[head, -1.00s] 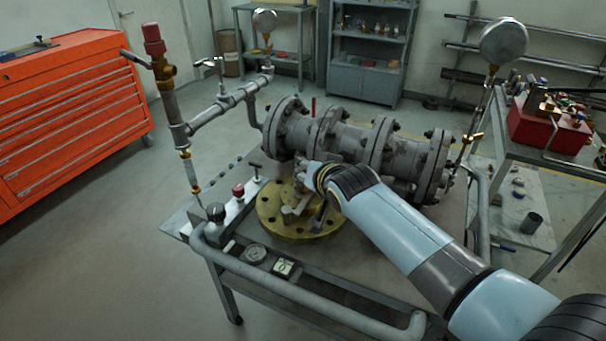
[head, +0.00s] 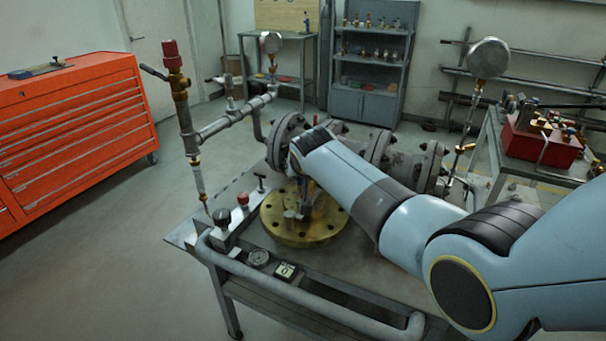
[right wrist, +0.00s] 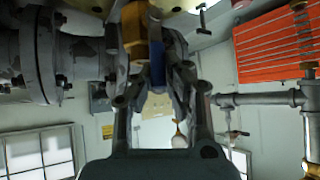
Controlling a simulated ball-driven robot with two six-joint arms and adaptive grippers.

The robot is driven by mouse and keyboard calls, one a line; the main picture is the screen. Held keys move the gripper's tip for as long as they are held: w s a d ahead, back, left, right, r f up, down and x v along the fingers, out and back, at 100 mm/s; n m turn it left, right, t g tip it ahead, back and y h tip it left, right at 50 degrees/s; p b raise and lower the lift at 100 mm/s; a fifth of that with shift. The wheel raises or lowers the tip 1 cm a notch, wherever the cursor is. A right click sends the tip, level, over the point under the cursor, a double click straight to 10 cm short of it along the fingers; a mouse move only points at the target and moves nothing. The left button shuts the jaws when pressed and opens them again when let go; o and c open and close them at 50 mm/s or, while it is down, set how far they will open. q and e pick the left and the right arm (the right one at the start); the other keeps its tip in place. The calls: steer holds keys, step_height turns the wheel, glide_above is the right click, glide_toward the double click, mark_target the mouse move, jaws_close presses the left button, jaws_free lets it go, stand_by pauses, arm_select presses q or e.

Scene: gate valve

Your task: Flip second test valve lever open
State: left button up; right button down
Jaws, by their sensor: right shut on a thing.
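The flanged grey gate valve (head: 432,165) lies across the bench, its middle hidden behind my right arm. A round brass flange plate (head: 285,228) with bolt holes lies in front of it. My right gripper (head: 305,200) points down over this plate, mostly covered by my wrist. In the right wrist view its fingers (right wrist: 157,62) close around a small blue lever (right wrist: 157,75) beside a brass valve body (right wrist: 133,35). The exact contact is partly hidden by the fingers. My left gripper is in no view.
Grey pipework with a red-capped fitting (head: 171,55) stands left of the gate valve. A small block with black and red knobs (head: 242,198) sits left of the brass plate. A gauge on a thin stem (head: 488,58) rises at the right. A bent grey pipe (head: 300,303) runs along the front.

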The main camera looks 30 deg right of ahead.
steer(key=shift+f+g, duration=0.25)
steer(key=shift+g, duration=0.05)
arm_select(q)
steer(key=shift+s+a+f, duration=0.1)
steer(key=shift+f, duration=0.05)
arm_select(e)
steer(key=shift+r+h, duration=0.15)
steer(key=shift+h, duration=0.15)
steer(key=c, duration=1.3)
jaws_free()
steer(key=shift+w+r, duration=0.1)
steer(key=shift+a, duration=0.1)
steer(key=shift+r, duration=0.15)
steer(key=v, duration=1.1)
steer(key=shift+s+r, duration=0.25)
